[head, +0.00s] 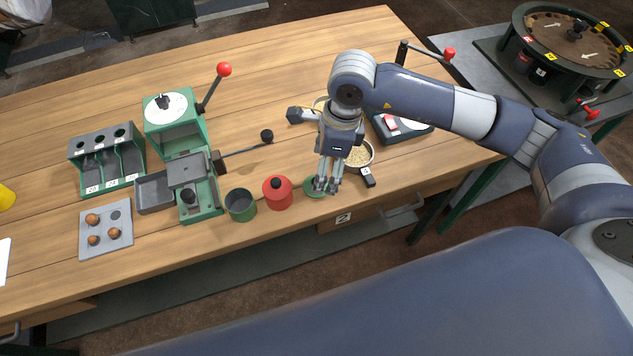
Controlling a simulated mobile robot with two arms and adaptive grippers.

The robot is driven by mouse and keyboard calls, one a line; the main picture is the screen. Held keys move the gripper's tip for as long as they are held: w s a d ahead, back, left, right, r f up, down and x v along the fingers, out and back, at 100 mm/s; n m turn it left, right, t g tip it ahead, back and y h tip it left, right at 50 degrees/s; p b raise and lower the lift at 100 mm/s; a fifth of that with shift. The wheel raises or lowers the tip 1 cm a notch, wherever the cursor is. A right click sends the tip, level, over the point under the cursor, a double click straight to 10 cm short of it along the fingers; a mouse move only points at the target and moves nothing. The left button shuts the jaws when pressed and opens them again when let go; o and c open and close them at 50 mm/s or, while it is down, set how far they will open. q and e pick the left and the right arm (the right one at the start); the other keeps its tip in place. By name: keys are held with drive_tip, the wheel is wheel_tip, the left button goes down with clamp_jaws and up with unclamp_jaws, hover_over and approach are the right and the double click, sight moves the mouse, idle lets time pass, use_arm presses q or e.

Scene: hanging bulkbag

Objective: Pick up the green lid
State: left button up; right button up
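The green lid (311,193) lies near the front edge of the wooden table, to the right of the red pot. My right gripper (326,187) points down over the lid, its fingertips at the lid's top right part. The fingers hide part of the lid, and I cannot tell whether they are closed on its knob. An open green cup (240,205) stands to the left, and a red lidded pot (278,192) with a dark knob stands between the cup and the lid. My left gripper is not in view.
A bowl of pale grains (359,155) and a small dark-handled tool (368,177) are close on the right of my gripper. A green lever press (184,150) and a tray with brown balls (106,229) are on the left. The table's back middle is clear.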

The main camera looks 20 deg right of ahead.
drive_tip(key=shift+w+a+f+p, duration=0.15)
drive_tip(key=shift+a+f+p, duration=0.15)
drive_tip(key=shift+f, duration=0.7)
drive_tip(key=shift+w+a+f+p, duration=0.1)
drive_tip(key=shift+a+f+p, duration=0.2)
drive_tip(key=shift+f, duration=0.7)
drive_tip(key=shift+w+a+f+p, duration=0.15)
drive_tip(key=shift+f+p, duration=0.2)
drive_tip(key=shift+f, duration=0.65)
drive_tip(key=c, duration=1)
